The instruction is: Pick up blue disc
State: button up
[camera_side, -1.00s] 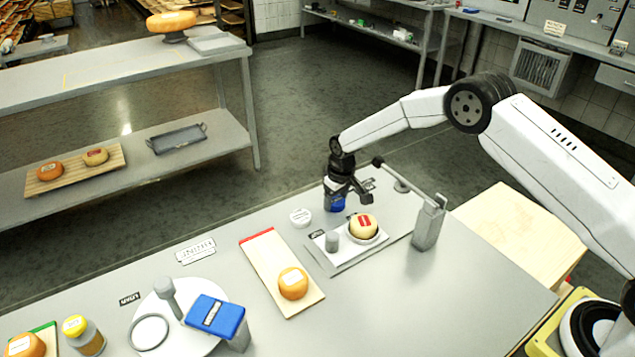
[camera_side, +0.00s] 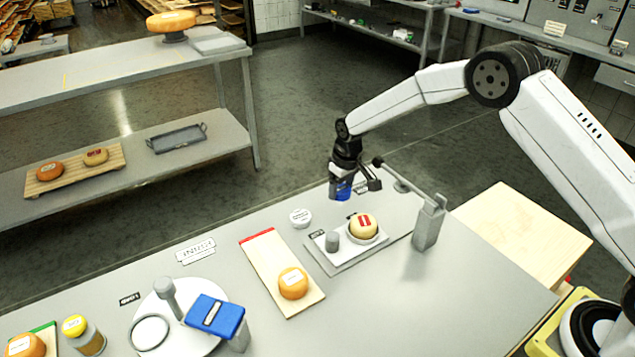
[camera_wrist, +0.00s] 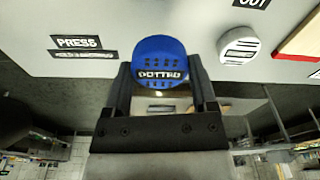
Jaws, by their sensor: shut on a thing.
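The blue disc (camera_side: 341,190) is between the fingers of my gripper (camera_side: 345,180) in the side view, held above the far edge of the grey table. In the wrist view the blue disc (camera_wrist: 160,60) shows its round top, with a label reading "DOTTED" on its front. The two dark fingers of my gripper (camera_wrist: 160,90) close on it from left and right. The part of the disc behind the fingers is hidden.
A white disc (camera_side: 300,218) stands left of the gripper. A red-labelled cheese (camera_side: 363,226) sits on a plate with a grey weight (camera_side: 332,241). A grey post with a rod (camera_side: 428,225) stands close on the right. A cheese (camera_side: 293,283) lies on a board (camera_side: 262,262).

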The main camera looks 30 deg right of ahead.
jog(key=s+r, duration=0.8)
jog(key=s, duration=0.4)
jog(key=shift+d, duration=0.35)
jog(key=shift+f, duration=0.1)
jog(key=shift+s, duration=0.1)
jog(key=s+r, duration=0.6)
jog(key=s, duration=0.6)
jog(key=shift+s+a, duration=0.2)
jog(key=shift+a, duration=0.1)
